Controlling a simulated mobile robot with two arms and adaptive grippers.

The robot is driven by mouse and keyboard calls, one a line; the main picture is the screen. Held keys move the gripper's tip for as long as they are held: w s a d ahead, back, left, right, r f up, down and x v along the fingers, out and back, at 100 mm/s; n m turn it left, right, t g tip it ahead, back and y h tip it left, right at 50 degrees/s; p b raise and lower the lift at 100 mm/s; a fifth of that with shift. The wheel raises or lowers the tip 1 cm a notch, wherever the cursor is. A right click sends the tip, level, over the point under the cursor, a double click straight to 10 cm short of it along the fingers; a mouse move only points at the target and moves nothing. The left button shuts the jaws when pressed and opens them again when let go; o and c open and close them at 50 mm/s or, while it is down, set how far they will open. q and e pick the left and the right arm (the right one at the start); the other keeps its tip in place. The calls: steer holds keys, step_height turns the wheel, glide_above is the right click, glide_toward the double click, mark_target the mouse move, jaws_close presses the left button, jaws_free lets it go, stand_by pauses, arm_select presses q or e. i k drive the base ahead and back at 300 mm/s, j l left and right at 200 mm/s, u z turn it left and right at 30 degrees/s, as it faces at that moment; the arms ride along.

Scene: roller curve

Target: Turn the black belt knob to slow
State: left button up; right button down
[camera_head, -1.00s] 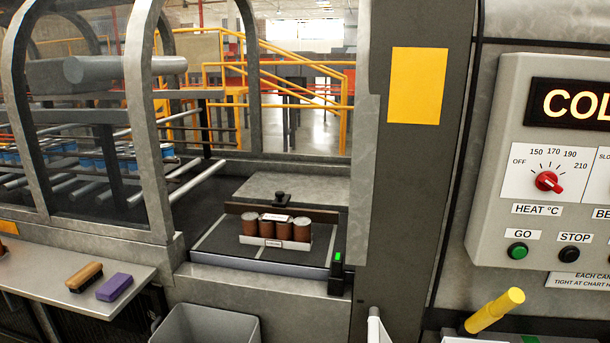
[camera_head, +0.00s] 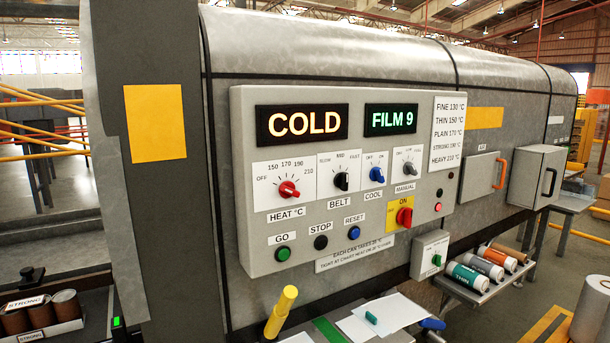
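The black belt knob (camera_head: 341,181) is on the grey control panel (camera_head: 245,130), above the BELT label and below a small scale reading SLOW, MID and FAST. Its exact pointer direction is too small to tell. To its left is the red heat knob (camera_head: 289,189); to its right are the blue cool knob (camera_head: 376,175) and a grey knob (camera_head: 408,168) marked MANUAL. The displays read COLD (camera_head: 303,124) and FILM 9 (camera_head: 391,120). Neither of my grippers is in view.
Below the knobs are a green GO button (camera_head: 283,254), a black STOP button (camera_head: 320,242), a blue RESET button (camera_head: 354,233) and a red ON switch (camera_head: 404,216). A yellow handle (camera_head: 280,312) sticks up below the panel. Film rolls (camera_head: 474,278) lie on a shelf at right.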

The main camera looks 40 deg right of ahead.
mark_target(341, 180)
steer(key=z, duration=1.7)
